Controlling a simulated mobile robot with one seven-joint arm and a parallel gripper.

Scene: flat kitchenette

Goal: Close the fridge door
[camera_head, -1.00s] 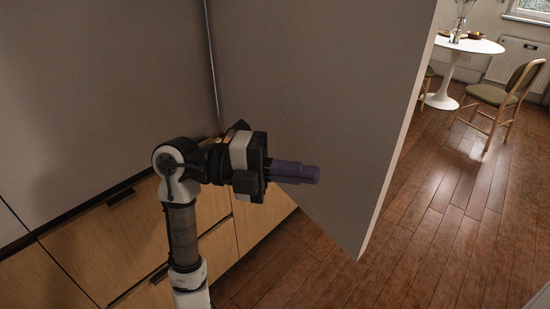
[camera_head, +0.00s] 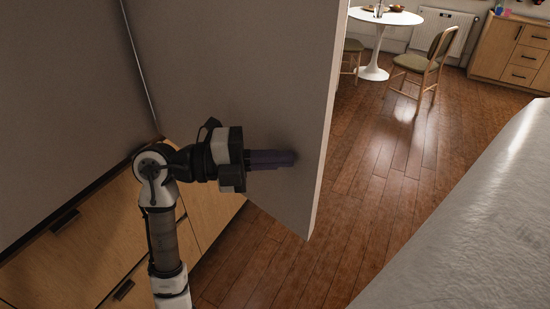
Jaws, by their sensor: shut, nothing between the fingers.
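The fridge door (camera_head: 250,75) is a large flat grey panel with a pale edge on its right. It stands open, at an angle to the grey front (camera_head: 65,110) on the left. My gripper (camera_head: 294,158) has dark purple fingers, shut and empty. The fingers point right and lie in front of the door's face, near its free edge. The fingertips are at or very close to the panel; I cannot tell for sure whether they touch. The fridge interior is not visible.
Wooden drawers (camera_head: 72,245) with dark handles are at lower left. A grey-white surface (camera_head: 470,230) fills the lower right. Open wooden floor (camera_head: 375,175) lies between. A white round table (camera_head: 385,17) and chairs (camera_head: 427,65) stand at the back, with a wooden cabinet (camera_head: 512,55) at far right.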

